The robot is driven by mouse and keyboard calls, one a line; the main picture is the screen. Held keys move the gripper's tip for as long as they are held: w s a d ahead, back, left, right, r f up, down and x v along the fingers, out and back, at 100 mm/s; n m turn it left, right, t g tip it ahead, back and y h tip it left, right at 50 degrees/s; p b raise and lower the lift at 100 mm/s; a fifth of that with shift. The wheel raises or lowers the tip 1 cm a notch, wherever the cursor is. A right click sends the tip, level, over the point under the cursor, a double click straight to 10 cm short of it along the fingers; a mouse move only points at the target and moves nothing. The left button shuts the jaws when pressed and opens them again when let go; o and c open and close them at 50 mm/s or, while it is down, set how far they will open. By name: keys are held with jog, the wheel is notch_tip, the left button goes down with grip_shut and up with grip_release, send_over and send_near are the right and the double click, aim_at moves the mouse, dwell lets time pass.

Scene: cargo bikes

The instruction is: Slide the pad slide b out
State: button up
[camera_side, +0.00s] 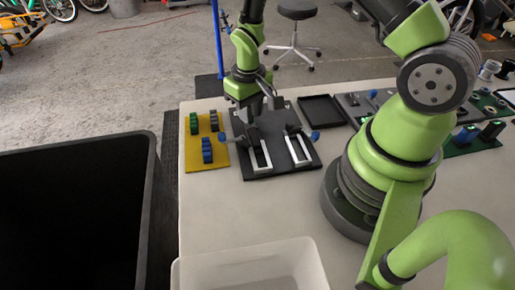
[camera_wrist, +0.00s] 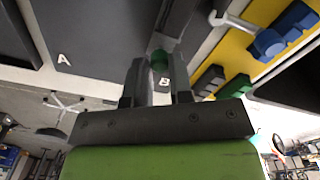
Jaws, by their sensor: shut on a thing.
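A dark board (camera_side: 286,172) lies on the table, with two fixtures with white-edged slots side by side on it. In the wrist view the board (camera_wrist: 85,25) carries the letters A and B. My gripper (camera_side: 260,108) reaches down at the back of the board, behind the left fixture. The knob seems to belong to pad slide b. The slide's body is mostly hidden by the fingers and a dark bar.
A yellow mat (camera_side: 195,160) with green and blue pads (camera_side: 207,150) lies left of the board. A black tray (camera_side: 322,110) stands behind right. A white bin (camera_side: 250,265) is at the front, and a large black bin (camera_side: 146,175) is at the left.

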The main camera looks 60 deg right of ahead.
jog(key=shift+w+d, duration=1.4)
jog(key=shift+w, duration=0.05)
jog(key=o, duration=0.6)
jog(key=shift+o, duration=0.2)
notch_tip(320, 180, up, 8)
jog(key=shift+f, duration=0.25)
